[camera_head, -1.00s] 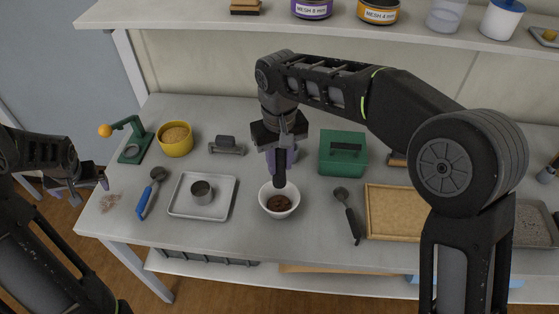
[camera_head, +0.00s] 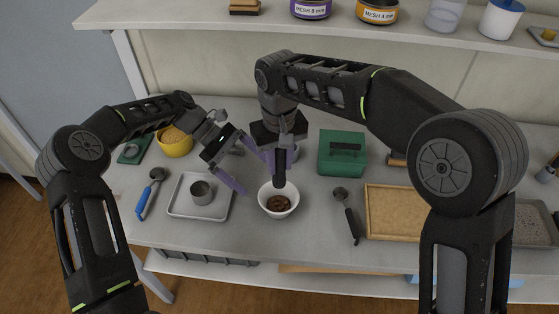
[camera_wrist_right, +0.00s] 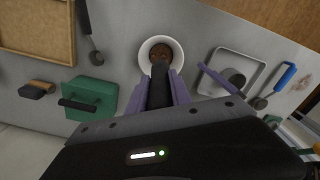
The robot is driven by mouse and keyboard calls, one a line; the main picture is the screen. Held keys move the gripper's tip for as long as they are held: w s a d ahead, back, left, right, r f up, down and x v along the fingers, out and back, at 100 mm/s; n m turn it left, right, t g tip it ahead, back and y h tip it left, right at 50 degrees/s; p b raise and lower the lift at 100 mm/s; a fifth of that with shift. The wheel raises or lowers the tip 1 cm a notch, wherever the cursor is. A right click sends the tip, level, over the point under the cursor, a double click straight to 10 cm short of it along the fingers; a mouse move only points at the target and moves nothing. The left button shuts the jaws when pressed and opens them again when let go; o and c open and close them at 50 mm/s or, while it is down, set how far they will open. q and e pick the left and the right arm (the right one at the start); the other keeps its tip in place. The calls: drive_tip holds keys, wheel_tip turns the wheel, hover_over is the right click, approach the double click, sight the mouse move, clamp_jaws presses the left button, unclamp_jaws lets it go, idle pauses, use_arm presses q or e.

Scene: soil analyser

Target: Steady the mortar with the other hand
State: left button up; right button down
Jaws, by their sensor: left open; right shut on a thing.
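The mortar (camera_head: 278,212) is a white bowl with brown soil in it, standing on the table in the middle. It also shows in the right wrist view (camera_wrist_right: 146,47). My right gripper (camera_head: 281,165) is shut on a dark pestle (camera_head: 280,178), held upright over the mortar with its lower end at the soil. The pestle also shows in the right wrist view (camera_wrist_right: 159,85). My left gripper (camera_head: 250,172) is open and empty, just left of the mortar and above the table. Its near finger hangs between the tray and the bowl; no contact with the mortar is visible.
A metal tray (camera_head: 183,209) with a small metal cup (camera_head: 201,192) lies left of the mortar. A green box (camera_head: 342,153) stands behind right, and a dark-handled scoop (camera_head: 347,213) lies to the right. A yellow pot (camera_head: 176,147) is partly behind my left arm.

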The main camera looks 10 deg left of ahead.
sight(287, 208)
use_arm(q)
drive_tip(key=shift+s+a+f+n+h, duration=0.2)
drive_tip(key=shift+s+a+f+h, duration=0.1)
drive_tip(key=shift+f+h, duration=0.2)
drive_tip(key=shift+s+a+f+n+h, duration=0.2)
drive_tip(key=shift+s+a+f+h, duration=0.15)
drive_tip(key=shift+f, duration=0.2)
drive_tip(key=shift+d+f+h, duration=0.1)
drive_tip(key=shift+h, duration=0.15)
drive_tip(key=shift+f, duration=0.1)
drive_tip(key=shift+x, duration=4.95)
drive_tip(key=shift+s, duration=0.15)
drive_tip(key=c, duration=1.1)
drive_tip(key=shift+c, duration=1)
